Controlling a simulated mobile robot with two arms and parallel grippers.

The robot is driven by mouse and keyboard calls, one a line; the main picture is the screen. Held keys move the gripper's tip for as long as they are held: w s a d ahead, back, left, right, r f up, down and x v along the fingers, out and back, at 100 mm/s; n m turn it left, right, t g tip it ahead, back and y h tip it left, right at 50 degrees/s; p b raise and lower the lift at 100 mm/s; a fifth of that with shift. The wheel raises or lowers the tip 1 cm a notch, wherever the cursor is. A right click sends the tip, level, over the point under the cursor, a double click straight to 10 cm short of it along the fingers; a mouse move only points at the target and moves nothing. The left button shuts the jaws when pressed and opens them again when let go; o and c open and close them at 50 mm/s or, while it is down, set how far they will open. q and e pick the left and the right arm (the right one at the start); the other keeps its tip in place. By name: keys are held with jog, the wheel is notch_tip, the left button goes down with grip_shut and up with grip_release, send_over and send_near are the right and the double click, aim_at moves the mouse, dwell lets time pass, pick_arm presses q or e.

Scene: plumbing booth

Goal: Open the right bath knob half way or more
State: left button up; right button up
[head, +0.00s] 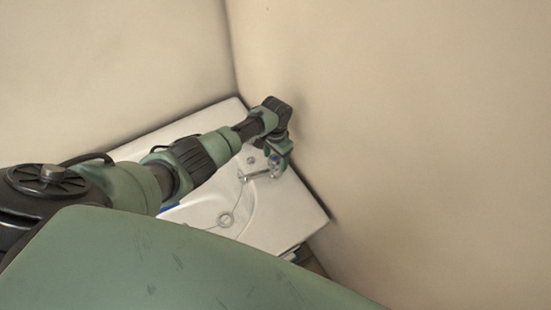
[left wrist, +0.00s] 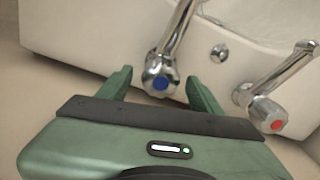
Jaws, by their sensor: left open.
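My left gripper (head: 277,152) is over the far right part of the white basin, by the chrome tap fitting (head: 258,176). In the left wrist view its two green fingers are open, one on each side of a chrome knob with a blue cap (left wrist: 162,83). I cannot tell whether the fingers touch the knob. A second chrome knob with a red cap (left wrist: 269,114) stands to the right, outside the fingers. Each knob has a long chrome bar running up and away from it. My right gripper is not in view.
The right wall is close behind the gripper. A small round chrome fitting (left wrist: 219,53) sits between the two knobs.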

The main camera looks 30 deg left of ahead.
pick_arm(q)
jog(key=shift+f, duration=0.15)
jog(key=c, duration=1.4)
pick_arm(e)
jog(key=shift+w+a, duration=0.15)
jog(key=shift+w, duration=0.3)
